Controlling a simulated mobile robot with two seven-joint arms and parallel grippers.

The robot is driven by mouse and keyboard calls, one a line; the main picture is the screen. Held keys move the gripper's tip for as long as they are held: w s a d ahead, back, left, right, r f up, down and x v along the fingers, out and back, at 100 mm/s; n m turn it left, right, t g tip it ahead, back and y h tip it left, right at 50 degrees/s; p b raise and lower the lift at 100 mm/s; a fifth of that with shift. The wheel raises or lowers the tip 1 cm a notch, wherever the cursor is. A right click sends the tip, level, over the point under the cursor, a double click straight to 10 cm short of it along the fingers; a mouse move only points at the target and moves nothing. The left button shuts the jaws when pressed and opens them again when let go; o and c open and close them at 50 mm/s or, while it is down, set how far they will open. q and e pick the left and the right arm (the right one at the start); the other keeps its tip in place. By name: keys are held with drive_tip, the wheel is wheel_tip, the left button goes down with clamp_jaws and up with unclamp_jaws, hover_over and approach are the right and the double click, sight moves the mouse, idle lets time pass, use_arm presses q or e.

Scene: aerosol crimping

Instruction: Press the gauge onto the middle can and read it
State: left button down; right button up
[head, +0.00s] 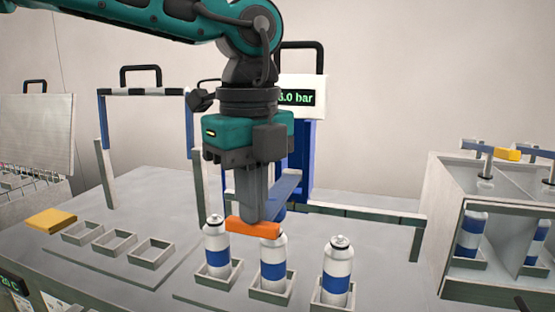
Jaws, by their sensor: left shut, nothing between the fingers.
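Three white cans with blue bands stand upright in square holders: the left can (217,243), the middle can (273,271) and the right can (338,284). The gauge (317,84) is a white box on a blue post behind them. Its green display seems to read 6.0 bar, but its left edge is covered by my arm. A blue lever (286,192) runs forward to an orange bar (253,228) over the middle can. My left gripper (254,219) is shut and empty, its tips at the bar's top. Whether the gauge touches the can's valve is hidden.
Empty square holders (114,243) and a yellow block (50,221) are at the left. A grey cabinet (436,200) with more banded cans stands at the right. A tall frame with a black handle (141,75) rises at the back left.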

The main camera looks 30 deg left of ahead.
use_arm(q)
drive_tip(key=r+p, duration=0.2)
drive_tip(key=r, duration=0.1)
drive_tip(key=r+p, duration=0.1)
drive_tip(key=shift+w+a+r, duration=0.1)
drive_tip(key=shift+w+r, duration=0.2)
drive_tip(key=shift+r, duration=0.1)
wheel_tip(320, 180, up, 9)
drive_tip(key=w+p, duration=0.1)
drive_tip(key=p, duration=0.6)
drive_tip(key=shift+w+a+p, duration=0.15)
drive_tip(key=shift+w+p, duration=0.05)
drive_tip(key=shift+p, duration=0.1)
use_arm(e)
wheel_tip(320, 180, up, 7)
drive_tip(key=s+d+h, duration=0.1)
drive_tip(key=d, duration=0.2)
drive_tip(key=shift+s, duration=0.25)
use_arm(q)
drive_tip(key=shift+f, duration=0.1)
use_arm(e)
drive_tip(key=shift+a+r, duration=0.1)
use_arm(q)
drive_tip(key=shift+s, duration=0.1)
